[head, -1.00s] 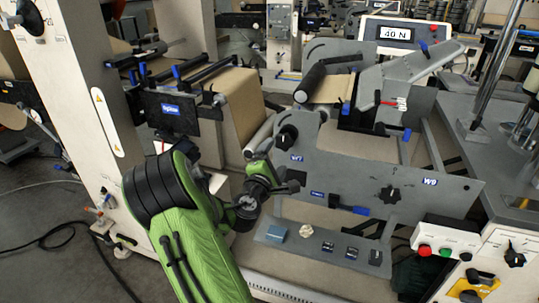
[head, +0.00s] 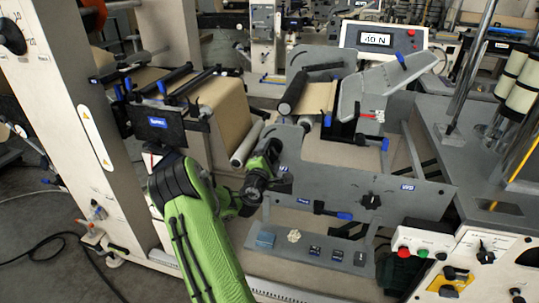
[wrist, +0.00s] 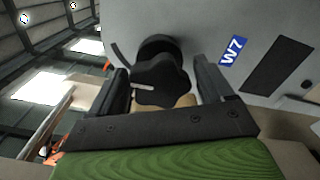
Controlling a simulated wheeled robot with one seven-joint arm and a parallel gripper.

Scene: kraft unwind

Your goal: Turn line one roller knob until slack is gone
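The black lobed knob (wrist: 162,80) with a white pointer line is on the grey side plate next to the W7 label (wrist: 233,50) in the wrist view. My gripper (wrist: 160,75) is open, with one finger on each side of the knob. Narrow gaps seem to show beside it; whether either finger touches cannot be told. In the head view my gripper (head: 266,163) is at the left end of the plate (head: 340,183) and hides most of the knob. Brown kraft web (head: 223,112) hangs left of it, and more web (head: 320,97) runs over the upper roller.
A display (head: 376,39) reads 40 N. Another black knob (head: 370,201) is by the W9 label at the plate's right. A small shelf (head: 290,257) below holds several small items. A control panel (head: 440,255) stands at the lower right. A cable lies on the left floor.

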